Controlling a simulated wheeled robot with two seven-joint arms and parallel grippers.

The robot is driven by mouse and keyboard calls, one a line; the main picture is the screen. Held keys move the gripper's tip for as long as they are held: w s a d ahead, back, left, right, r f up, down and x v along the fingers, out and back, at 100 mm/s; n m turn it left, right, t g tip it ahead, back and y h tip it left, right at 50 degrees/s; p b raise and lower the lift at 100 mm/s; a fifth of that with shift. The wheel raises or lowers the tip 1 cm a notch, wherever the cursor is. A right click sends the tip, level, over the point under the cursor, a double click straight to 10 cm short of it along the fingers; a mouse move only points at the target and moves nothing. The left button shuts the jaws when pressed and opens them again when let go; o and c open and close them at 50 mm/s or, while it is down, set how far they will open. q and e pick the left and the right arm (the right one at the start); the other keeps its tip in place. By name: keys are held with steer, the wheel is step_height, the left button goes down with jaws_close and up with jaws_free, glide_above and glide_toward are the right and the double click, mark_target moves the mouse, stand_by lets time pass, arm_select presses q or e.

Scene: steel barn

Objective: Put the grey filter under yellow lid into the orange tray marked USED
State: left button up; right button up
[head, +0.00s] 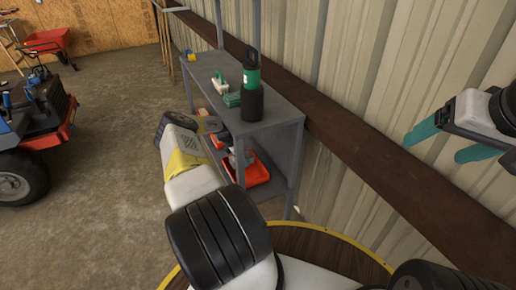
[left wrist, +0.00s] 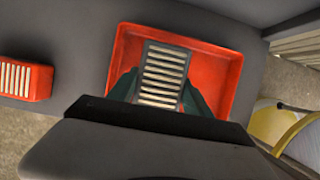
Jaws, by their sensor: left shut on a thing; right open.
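In the left wrist view my left gripper (left wrist: 160,88) is shut on the grey filter (left wrist: 165,62), a grey frame with pale slats. The filter is over the inside of the orange tray (left wrist: 226,72); I cannot tell if it touches the tray floor. The tray also shows on the lower shelf in the head view (head: 260,174), partly hidden by my left arm. No USED mark is readable, and I cannot make out a yellow lid. My right gripper (head: 434,150) is open and empty by the ribbed wall, far right of the shelf.
A red slatted filter (left wrist: 27,79) lies left of the tray. The grey shelf unit (head: 283,112) carries a dark green-banded bottle (head: 251,90), a green-and-white item (head: 219,83) and a small blue-and-yellow item (head: 190,56) on top. A tractor (head: 35,115) stands left; open floor lies between.

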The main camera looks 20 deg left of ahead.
arm_select(q)
steer(key=shift+f, duration=1.75)
steer(key=shift+f, duration=0.1)
steer(key=o, duration=1.6)
steer(key=shift+c, duration=0.2)
steer(key=v, duration=0.5)
steer(key=shift+a, duration=0.15)
steer(key=s+a, duration=0.7)
steer(key=s, duration=0.2)
steer(key=shift+a, duration=0.25)
